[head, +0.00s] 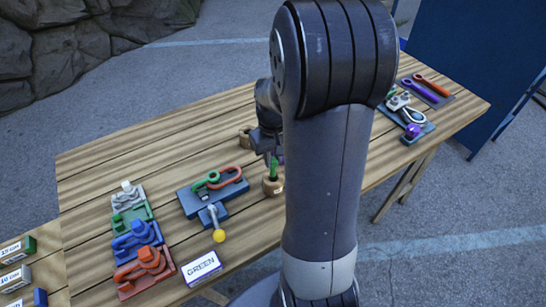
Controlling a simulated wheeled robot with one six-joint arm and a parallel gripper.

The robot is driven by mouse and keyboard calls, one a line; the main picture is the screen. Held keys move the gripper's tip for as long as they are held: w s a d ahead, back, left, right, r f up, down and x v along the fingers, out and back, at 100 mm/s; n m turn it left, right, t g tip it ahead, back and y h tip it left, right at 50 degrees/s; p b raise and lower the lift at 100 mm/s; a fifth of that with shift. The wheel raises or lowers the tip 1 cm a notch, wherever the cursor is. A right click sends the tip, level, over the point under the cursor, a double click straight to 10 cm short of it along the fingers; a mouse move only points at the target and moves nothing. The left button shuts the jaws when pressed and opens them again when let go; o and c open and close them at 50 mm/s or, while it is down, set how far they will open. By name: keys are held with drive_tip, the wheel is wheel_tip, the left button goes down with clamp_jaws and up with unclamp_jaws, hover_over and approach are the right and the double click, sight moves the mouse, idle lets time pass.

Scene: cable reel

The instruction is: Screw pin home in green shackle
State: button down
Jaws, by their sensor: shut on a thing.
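The green shackle (206,181) lies on a dark blue block (187,202) near the middle of the table, touching or close beside a red shackle (232,176). My gripper (272,153) points down to the right of the block, partly hidden by my own arm. It is shut on a green pin (274,171), which stands upright at a small round wooden holder (272,188). I cannot tell whether the pin's lower end is still inside the holder.
A grey clamp with a yellow ball handle (219,235) is at the block's front. A white GREEN card (202,267) lies before it. Green, blue and red fixtures (145,258) stand left. Tools and fittings (427,90) lie at the far right. My arm hides the table's middle.

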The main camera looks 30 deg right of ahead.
drive_tip(key=shift+r, duration=0.3)
drive_tip(key=shift+w+a, duration=0.25)
drive_tip(key=w+a+n, duration=0.4)
drive_tip(key=a, duration=0.3)
drive_tip(key=w+a+r+n+p, duration=0.1)
drive_tip(key=w+a+n, duration=0.2)
drive_tip(key=a+n, duration=0.2)
drive_tip(key=a, duration=0.2)
drive_tip(key=shift+w+a+r, duration=0.15)
drive_tip(key=shift+w+a, duration=0.2)
drive_tip(key=shift+a, duration=0.05)
drive_tip(key=shift+f+b, duration=0.75)
drive_tip(key=shift+f, duration=0.55)
drive_tip(key=shift+f+b, duration=0.75)
drive_tip(key=shift+f, duration=0.25)
